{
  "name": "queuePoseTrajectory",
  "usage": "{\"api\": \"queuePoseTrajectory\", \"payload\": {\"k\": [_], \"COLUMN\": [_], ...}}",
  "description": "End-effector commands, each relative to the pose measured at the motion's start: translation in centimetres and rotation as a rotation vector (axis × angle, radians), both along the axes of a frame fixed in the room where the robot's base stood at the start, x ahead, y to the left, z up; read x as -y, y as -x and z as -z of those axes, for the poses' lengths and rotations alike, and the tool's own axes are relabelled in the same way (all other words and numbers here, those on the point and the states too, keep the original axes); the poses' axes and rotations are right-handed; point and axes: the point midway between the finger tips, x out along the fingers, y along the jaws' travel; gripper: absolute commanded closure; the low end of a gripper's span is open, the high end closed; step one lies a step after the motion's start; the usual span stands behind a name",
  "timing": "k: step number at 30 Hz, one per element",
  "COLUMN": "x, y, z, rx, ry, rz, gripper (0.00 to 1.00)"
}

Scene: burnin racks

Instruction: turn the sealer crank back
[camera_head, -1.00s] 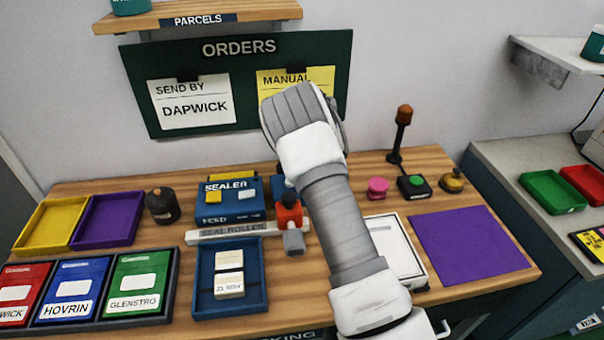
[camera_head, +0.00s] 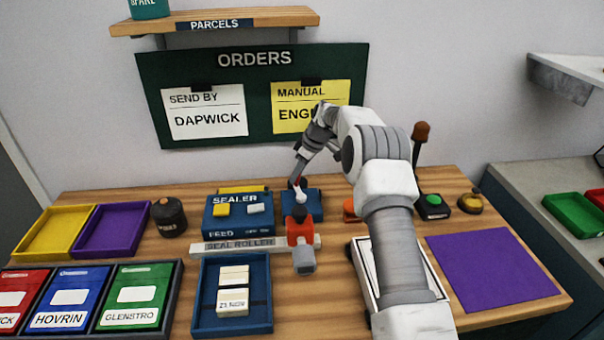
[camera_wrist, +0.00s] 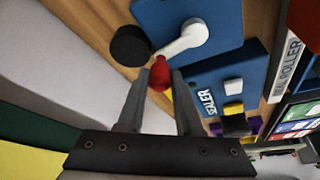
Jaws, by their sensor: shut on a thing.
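The sealer crank (camera_wrist: 185,40) is a white lever on a blue plate (camera_wrist: 215,15), with a red knob (camera_wrist: 160,76) at its end. My gripper (camera_wrist: 162,80) is shut on the red knob, one finger on each side. In the head view my gripper (camera_head: 298,178) reaches down to the crank (camera_head: 301,196), just right of the blue sealer box (camera_head: 238,214). The fingers are small there and partly cover the knob. The sealer box also shows in the wrist view (camera_wrist: 240,65).
An orange and grey seal roller part (camera_head: 301,240) stands just in front of the crank. A black round piece (camera_wrist: 131,46) sits close to the knob. A blue tray (camera_head: 203,310) holds pale blocks. My forearm covers part of a white-framed panel (camera_head: 362,275). The purple mat (camera_head: 490,270) is clear.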

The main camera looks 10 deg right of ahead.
Motion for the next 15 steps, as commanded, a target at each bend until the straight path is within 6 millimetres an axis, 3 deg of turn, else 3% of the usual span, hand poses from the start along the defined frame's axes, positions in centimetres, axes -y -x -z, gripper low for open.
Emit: {"api": "queuePoseTrajectory", "payload": {"k": [15], "x": [-1.9], "y": [0.5], "z": [-0.2], "rx": [0.000], "ry": [0.000], "rz": [-0.422], "gripper": [1.00]}}
